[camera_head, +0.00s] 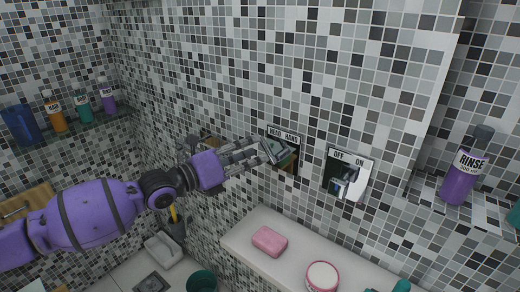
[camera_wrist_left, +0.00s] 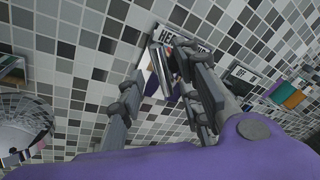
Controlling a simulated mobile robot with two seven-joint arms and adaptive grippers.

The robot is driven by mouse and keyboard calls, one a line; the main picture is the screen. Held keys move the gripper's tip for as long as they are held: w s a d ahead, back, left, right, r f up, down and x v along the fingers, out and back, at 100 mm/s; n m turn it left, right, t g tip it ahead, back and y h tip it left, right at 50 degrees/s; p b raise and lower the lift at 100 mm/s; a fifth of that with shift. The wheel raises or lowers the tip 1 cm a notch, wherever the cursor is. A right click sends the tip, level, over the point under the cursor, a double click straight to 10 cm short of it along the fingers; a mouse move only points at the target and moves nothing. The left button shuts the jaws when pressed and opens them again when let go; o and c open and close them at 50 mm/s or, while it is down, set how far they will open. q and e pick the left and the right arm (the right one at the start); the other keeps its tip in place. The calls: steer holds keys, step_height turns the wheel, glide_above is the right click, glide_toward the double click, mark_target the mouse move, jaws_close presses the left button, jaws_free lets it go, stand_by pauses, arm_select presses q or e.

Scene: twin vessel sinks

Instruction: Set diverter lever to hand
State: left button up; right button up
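The diverter plate (camera_head: 291,168), with a label reading HEAD on the left and HAND on the right, is on the tiled wall in the middle of the head view. In the left wrist view its label (camera_wrist_left: 172,38) is partly hidden by my fingers. My left gripper (camera_head: 272,152) is at the plate and covers much of it. In the left wrist view my left gripper (camera_wrist_left: 172,68) has its fingers apart, with a shiny metal lever (camera_wrist_left: 163,68) between or just behind the fingertips. I cannot tell whether they touch it, nor which label it points to. My right gripper is out of view.
An OFF/ON plate (camera_head: 347,175) is just right of the diverter. A ledge below bears pink soap (camera_head: 269,241) and a round tub (camera_head: 322,276). A purple RINSE bottle (camera_head: 465,170) stands on the right shelf. Bottles line the left shelf (camera_head: 75,132).

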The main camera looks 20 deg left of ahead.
arm_select(q)
steer(key=x, duration=0.3)
steer(key=shift+w+d, duration=0.25)
steer(key=shift+d, duration=0.05)
jaws_close()
